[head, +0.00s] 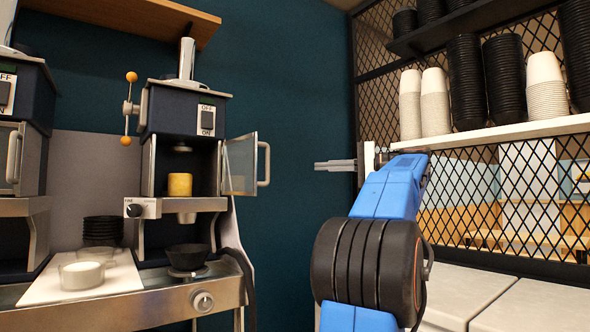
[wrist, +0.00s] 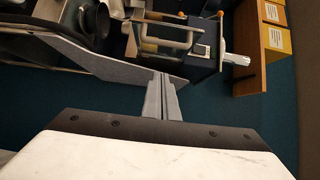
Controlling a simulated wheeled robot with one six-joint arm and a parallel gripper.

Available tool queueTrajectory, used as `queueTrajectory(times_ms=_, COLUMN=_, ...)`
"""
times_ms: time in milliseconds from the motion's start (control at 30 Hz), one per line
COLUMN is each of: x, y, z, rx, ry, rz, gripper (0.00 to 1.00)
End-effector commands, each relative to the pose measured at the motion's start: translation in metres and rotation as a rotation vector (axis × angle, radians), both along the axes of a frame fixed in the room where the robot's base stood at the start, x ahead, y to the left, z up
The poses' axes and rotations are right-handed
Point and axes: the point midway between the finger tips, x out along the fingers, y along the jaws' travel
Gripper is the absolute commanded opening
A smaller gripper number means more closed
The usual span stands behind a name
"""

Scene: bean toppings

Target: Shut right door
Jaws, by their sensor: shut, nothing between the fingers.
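The right door (head: 240,166) is a small glass panel on the right-hand dark blue machine (head: 187,112). It stands open, swung out to the right, with a pale bar handle (head: 264,164) on its outer edge. A yellow cylinder (head: 180,184) stands inside the open bay. My gripper (head: 318,166) is shut and empty, its thin grey fingers pointing left at about the handle's height. In the head view a gap shows between fingertips and handle. In the wrist view my gripper's fingers (wrist: 162,78) are together, and the machine lies beyond them.
A second machine (head: 24,120) stands at the left edge with its door shut. A black bowl (head: 187,256) sits below the open bay. A white tray (head: 85,278) holds a small dish. A shelf (head: 500,130) with stacked cups and a mesh wall are on the right.

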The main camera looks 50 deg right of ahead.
Motion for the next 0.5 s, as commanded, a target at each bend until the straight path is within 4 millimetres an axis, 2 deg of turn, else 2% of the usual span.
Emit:
queueTrajectory(times_ms=167, x=0.019, y=0.009, z=0.000, rx=0.000, ry=0.000, rz=0.004, gripper=0.00)
queueTrajectory(times_ms=500, x=0.072, y=0.032, z=-0.001, rx=0.000, ry=0.001, rz=0.004, gripper=0.00)
